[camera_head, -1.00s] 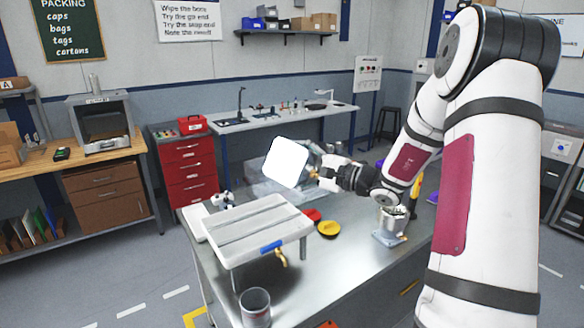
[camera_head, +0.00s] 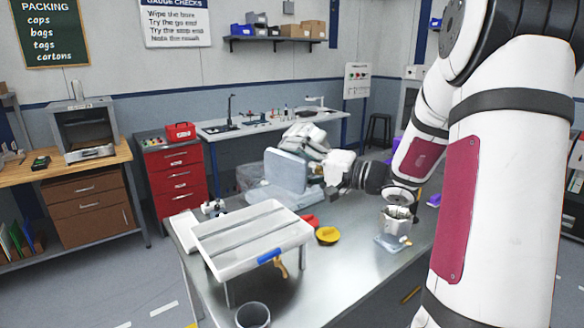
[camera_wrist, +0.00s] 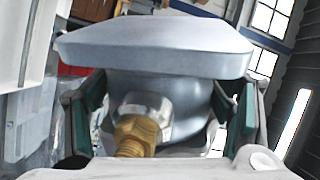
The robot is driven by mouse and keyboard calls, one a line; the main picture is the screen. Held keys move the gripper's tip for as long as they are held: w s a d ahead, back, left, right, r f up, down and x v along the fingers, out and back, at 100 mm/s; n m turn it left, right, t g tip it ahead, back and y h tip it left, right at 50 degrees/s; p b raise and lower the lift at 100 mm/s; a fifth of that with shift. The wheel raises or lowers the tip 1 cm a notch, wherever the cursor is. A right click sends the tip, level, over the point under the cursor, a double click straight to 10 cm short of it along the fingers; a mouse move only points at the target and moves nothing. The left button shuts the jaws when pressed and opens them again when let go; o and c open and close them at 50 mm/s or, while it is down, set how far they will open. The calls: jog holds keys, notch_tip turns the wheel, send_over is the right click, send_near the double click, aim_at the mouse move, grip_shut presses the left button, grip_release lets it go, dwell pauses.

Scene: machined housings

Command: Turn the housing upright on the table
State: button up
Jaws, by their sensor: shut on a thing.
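The housing is a pale grey metal part with a broad flat flange (camera_head: 287,170), a rounded body and a brass fitting. It is held in the air above the far part of the metal table (camera_head: 345,265), with the flange face steeply tilted. My gripper (camera_head: 318,165) is at its right in the head view. In the wrist view the flange (camera_wrist: 155,45) spans the top, and the body stands between my gripper's two fingers (camera_wrist: 160,110), which are shut on it. The brass fitting (camera_wrist: 133,130) points toward the wrist camera. The flange's far face is hidden there.
A white slotted tray (camera_head: 250,240) on legs stands at the table's left, with a grey cup (camera_head: 253,316) in front. The table's front middle is clear.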

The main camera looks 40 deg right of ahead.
jog(key=shift+w+n+b, duration=0.1)
jog(key=shift+n+b, duration=1.6)
jog(key=shift+b, duration=0.3)
jog(key=shift+b, duration=0.3)
jog(key=n+b, duration=0.3)
jog(key=b, duration=0.2)
jog(key=shift+n, duration=0.3)
jog(key=n+b, duration=0.6)
jog(key=b, duration=0.9)
jog(key=shift+n, duration=0.3)
jog(key=shift+r+n+b, duration=0.1)
jog(key=shift+n+b, duration=0.4)
jog(key=shift+b, duration=0.35)
